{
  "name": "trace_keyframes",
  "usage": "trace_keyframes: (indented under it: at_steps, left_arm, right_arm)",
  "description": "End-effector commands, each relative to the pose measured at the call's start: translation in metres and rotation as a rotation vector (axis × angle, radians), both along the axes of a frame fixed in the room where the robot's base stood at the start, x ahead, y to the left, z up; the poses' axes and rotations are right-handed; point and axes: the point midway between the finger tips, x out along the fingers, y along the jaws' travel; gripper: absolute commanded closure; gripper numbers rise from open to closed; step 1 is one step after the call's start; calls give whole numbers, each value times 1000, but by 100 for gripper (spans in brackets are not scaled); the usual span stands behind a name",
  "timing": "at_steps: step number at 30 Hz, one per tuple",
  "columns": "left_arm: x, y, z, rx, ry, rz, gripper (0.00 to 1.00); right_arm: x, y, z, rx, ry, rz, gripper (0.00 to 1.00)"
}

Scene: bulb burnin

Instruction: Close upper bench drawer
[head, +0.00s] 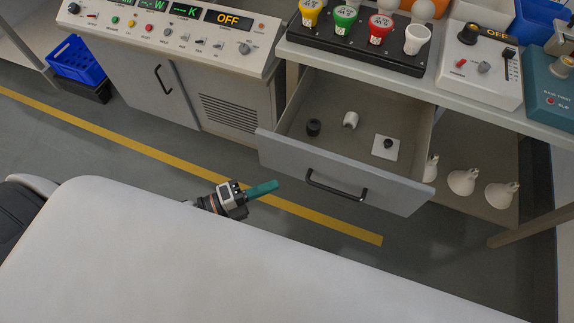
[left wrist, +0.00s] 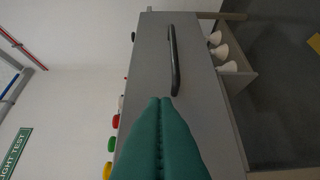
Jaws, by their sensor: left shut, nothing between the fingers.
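The upper bench drawer (head: 340,172) stands pulled out from under the bench in the head view. It is grey with a dark bar handle (head: 335,185) on its front. Inside lie a dark ring, a small white cylinder and a white square plate with a black knob. My left gripper (head: 263,188), with green fingers, is in front of the drawer's left part, left of the handle. In the left wrist view its shut green fingers (left wrist: 160,102) point at the drawer front (left wrist: 150,60), near the handle (left wrist: 174,60). Whether they touch the front I cannot tell. My right gripper is out of view.
On the bench top stand a black rack (head: 350,45) with coloured sockets, a white OFF box (head: 480,65) and a teal tester (head: 548,100). White bulb-like pieces (head: 462,182) sit on the lower shelf. A control console (head: 170,40) stands left; a blue crate (head: 76,60) is beyond.

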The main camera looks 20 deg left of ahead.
Motion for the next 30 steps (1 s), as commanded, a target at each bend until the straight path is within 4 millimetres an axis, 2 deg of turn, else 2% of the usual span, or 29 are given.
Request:
trace_keyframes:
  at_steps: [1,5,9,12,17,30]
  left_arm:
    - [10,-9,2,-2,-4,0,100]
    - [27,-28,1,-2,-3,0,100]
    - [49,-27,0,3,-2,1,100]
    - [58,-27,0,1,0,1,100]
    - [65,-28,-1,1,2,1,100]
    - [65,-28,-1,1,2,1,100]
  right_arm:
    - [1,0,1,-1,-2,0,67]
    - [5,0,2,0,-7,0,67]
    - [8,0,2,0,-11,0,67]
    - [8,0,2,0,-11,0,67]
    - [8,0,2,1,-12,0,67]
    - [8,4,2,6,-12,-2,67]
